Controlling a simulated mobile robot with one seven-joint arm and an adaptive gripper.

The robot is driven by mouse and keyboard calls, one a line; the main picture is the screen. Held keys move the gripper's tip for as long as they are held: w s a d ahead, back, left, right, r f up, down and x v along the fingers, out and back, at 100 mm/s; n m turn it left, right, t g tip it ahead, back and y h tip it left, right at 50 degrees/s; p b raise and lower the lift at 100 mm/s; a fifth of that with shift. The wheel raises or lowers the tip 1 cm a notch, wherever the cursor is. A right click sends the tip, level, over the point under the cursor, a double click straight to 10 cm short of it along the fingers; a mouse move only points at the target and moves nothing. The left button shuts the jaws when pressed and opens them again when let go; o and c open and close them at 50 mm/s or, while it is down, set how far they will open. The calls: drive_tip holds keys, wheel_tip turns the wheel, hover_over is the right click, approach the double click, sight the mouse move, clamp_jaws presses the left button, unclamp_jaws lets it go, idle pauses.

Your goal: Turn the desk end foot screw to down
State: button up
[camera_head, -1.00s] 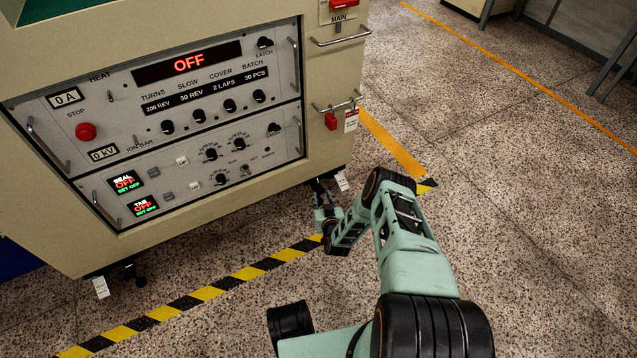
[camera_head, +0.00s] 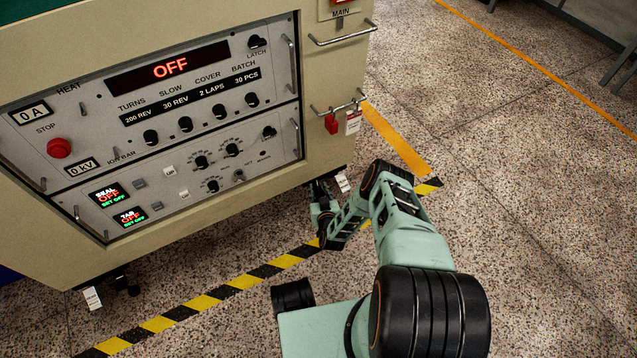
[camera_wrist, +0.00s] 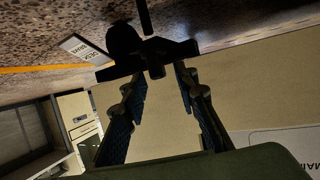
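The desk end foot screw (camera_wrist: 150,58) is a dark round foot with a winged cross-piece, under the cabinet's lower edge in the wrist view. A white tag (camera_wrist: 82,48) beside it appears to read "DESK END". My gripper (camera_wrist: 157,82) is open, its two fingers apart with the cross-piece at or just beyond their tips. I cannot tell whether they touch it. In the head view my gripper is low by the cabinet's near right corner, and the screw there is mostly hidden in shadow and behind my arm.
The cream cabinet (camera_head: 230,215) carries a control panel with displays reading OFF. Another foot tag (camera_head: 92,298) hangs at its left corner. A red lock (camera_head: 331,124) and handles (camera_head: 340,37) stick out on its right face. Striped floor tape (camera_head: 200,303) runs along the front; floor to the right is clear.

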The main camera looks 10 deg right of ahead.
drive_tip(key=shift+w+f, duration=0.1)
drive_tip(key=shift+w, duration=0.1)
clamp_jaws()
drive_tip(key=shift+a+h, duration=0.1)
drive_tip(key=shift+h, duration=0.2)
drive_tip(key=shift+a+m+h, duration=0.25)
drive_tip(key=shift+m+h, duration=0.85)
drive_tip(key=shift+m, duration=0.1)
drive_tip(key=shift+w+a+m+g+h, duration=0.1)
drive_tip(key=shift+m+g+h, duration=0.7)
drive_tip(key=shift+m+h, duration=0.7)
drive_tip(key=shift+m+g+h, duration=0.3)
drive_tip(key=shift+m+h, duration=0.1)
drive_tip(key=shift+h, duration=0.2)
unclamp_jaws()
